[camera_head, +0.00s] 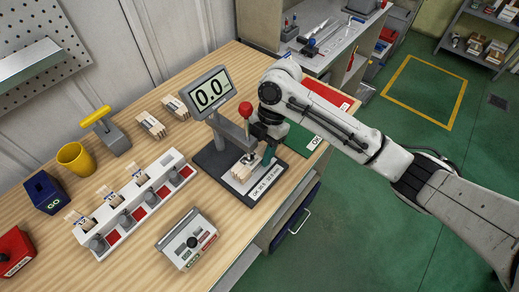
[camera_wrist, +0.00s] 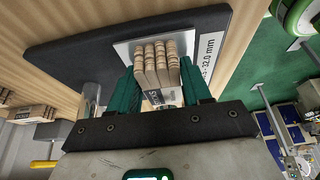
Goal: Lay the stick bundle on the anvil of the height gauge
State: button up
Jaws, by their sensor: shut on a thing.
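The stick bundle (camera_head: 240,173) is a row of pale wooden sticks with a paper wrapper. In the wrist view, the bundle (camera_wrist: 157,62) sits between the teal fingers of my gripper (camera_wrist: 160,95), which is shut on it. Its stick ends reach over the silver anvil plate (camera_wrist: 124,52) of the height gauge; I cannot tell whether it touches the plate. The gauge's black base (camera_head: 209,160) carries a display (camera_head: 210,93) reading 0.0 and a red-knobbed lever (camera_head: 245,109). In the head view, my gripper (camera_head: 258,158) is low over the base, partly hidden by the arm.
A rack (camera_head: 127,230) with several stations stands left of the gauge, and a grey control box (camera_head: 187,239) is in front. Two wrapped bundles (camera_head: 150,124) lie behind. A green OK tray (camera_head: 300,140) and a red tray (camera_head: 327,95) lie to the right, near my arm.

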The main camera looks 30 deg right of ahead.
jog(key=o, duration=1.1)
jog(key=shift+o, duration=0.2)
jog(key=b+v, duration=0.1)
jog(key=v, duration=0.9)
jog(key=shift+r+b, duration=0.3)
jog(key=shift+r, duration=0.1)
jog(key=shift+d, duration=0.15)
